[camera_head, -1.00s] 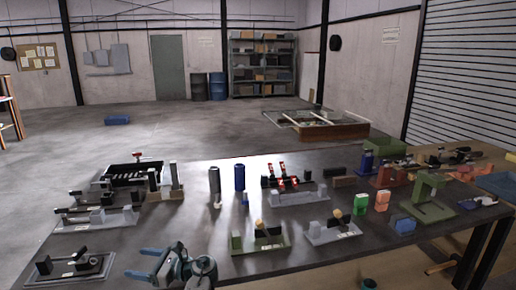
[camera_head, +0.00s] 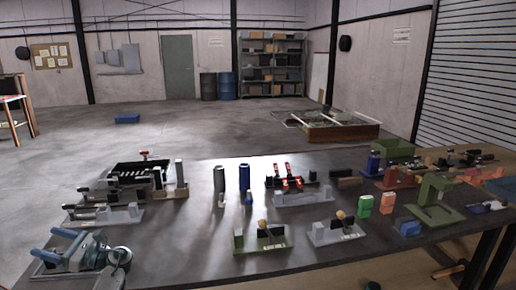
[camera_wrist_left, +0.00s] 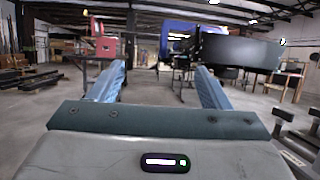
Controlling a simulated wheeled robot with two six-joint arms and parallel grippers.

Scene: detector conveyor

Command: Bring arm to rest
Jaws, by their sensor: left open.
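My left gripper (camera_head: 48,243) is at the lower left of the head view, over the near left corner of the grey table (camera_head: 175,245). Its two blue fingers are apart and point left, with nothing seen between them. It also shows in the left wrist view (camera_wrist_left: 160,70), with open floor and distant furniture beyond the fingers. Part of a fixture at that corner is hidden behind the gripper and wrist. My right gripper is not in view.
Grey fixtures (camera_head: 105,215) stand just beyond the gripper on the left. Two cylinders, a dark one (camera_head: 219,180) and a blue one (camera_head: 244,177), stand mid-table. A green fixture (camera_head: 262,240) and a green stand (camera_head: 436,195) are farther right.

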